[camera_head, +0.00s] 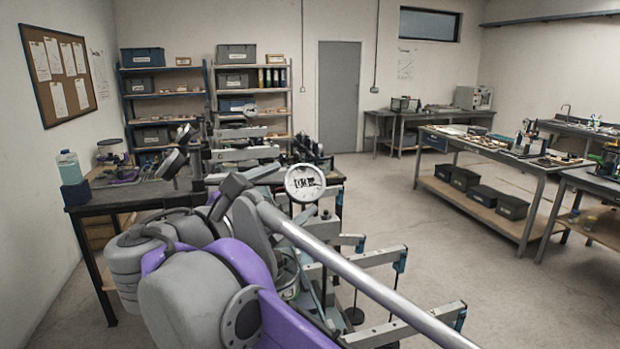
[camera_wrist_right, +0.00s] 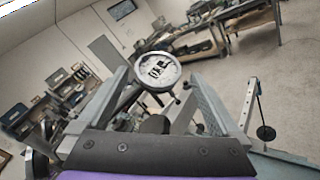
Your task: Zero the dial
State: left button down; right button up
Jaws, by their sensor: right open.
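My right gripper (camera_wrist_right: 157,82) is open. Its two grey fingers stand apart in the right wrist view, with the dial seen between their tips and nothing held. The dial appears beyond the fingers; I cannot tell how far. In the head view my arm largely hides this gripper. I cannot make out my left gripper.
Grey lever beams (camera_head: 385,257) with hanging parts reach right from behind my arm. More small dials on stands sit at the left. A dark-topped bench (camera_head: 130,195) carries a bottle. Shelves and a door line the back. The floor (camera_head: 440,260) at right is open before a workbench.

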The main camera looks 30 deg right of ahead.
aim_at(308, 179)
jog(key=x, duration=0.7)
jog(key=shift+w, duration=0.15)
jog(key=c, duration=1.1)
